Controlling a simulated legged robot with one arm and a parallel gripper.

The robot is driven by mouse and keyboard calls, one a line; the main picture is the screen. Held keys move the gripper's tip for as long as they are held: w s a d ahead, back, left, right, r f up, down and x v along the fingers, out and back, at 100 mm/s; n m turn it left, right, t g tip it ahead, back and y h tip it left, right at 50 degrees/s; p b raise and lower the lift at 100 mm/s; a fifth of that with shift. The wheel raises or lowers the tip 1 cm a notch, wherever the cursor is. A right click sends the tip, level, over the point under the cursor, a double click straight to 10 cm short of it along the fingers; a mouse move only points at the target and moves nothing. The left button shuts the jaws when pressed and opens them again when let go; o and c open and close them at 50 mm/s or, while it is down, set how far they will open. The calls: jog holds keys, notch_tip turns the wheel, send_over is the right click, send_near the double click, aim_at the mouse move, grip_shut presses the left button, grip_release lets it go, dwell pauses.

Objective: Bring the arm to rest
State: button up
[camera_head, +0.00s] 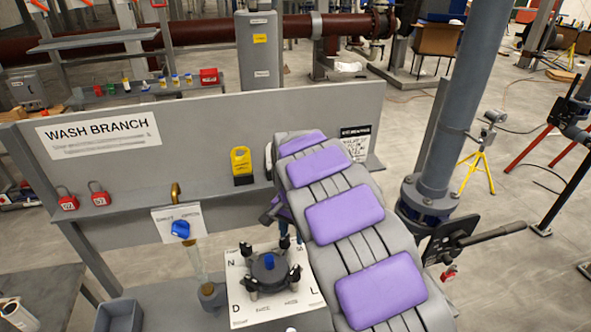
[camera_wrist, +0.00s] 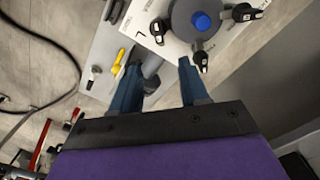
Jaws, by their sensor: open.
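My arm, grey with purple pads, reaches from the lower right of the head view up to the bench panel. My gripper is mostly hidden behind it there. In the wrist view my gripper (camera_wrist: 158,84) is open, its two blue fingers apart. A grey cylindrical part (camera_wrist: 151,66) shows beyond and between the fingers; I cannot tell whether it touches them. A round grey valve body (camera_head: 268,270) with a blue centre and several black knobs sits on a white lettered plate (camera_head: 305,294), left of my arm. The valve body also shows past the fingertips in the wrist view (camera_wrist: 183,28).
The wash branch panel (camera_head: 205,120) stands close behind my arm. A thick grey post (camera_head: 462,110) with a dark lever (camera_head: 480,236) stands close right of my arm.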

jog(key=s+d+r+b, duration=0.2)
jog(key=s+d+b, duration=0.3)
jog(key=s+d, duration=0.4)
jog(key=s+d+f+n+b, duration=0.2)
jog(key=s+f+b, duration=0.1)
jog(key=s, duration=0.7)
jog(key=s+d+f+n+g+b, duration=0.1)
jog(key=s+d+f+n+b, duration=0.1)
jog(key=s, duration=0.8)
jog(key=s+d+f+n+b, duration=0.2)
jog(key=s+d+f+b, duration=0.1)
jog(key=s, duration=0.7)
jog(key=shift+s+d+f+g+b, duration=0.15)
jog(key=shift+s+f+g+b, duration=0.2)
jog(key=shift+f+b, duration=0.55)
jog(key=shift+w+r, duration=0.1)
jog(key=shift+r, duration=0.15)
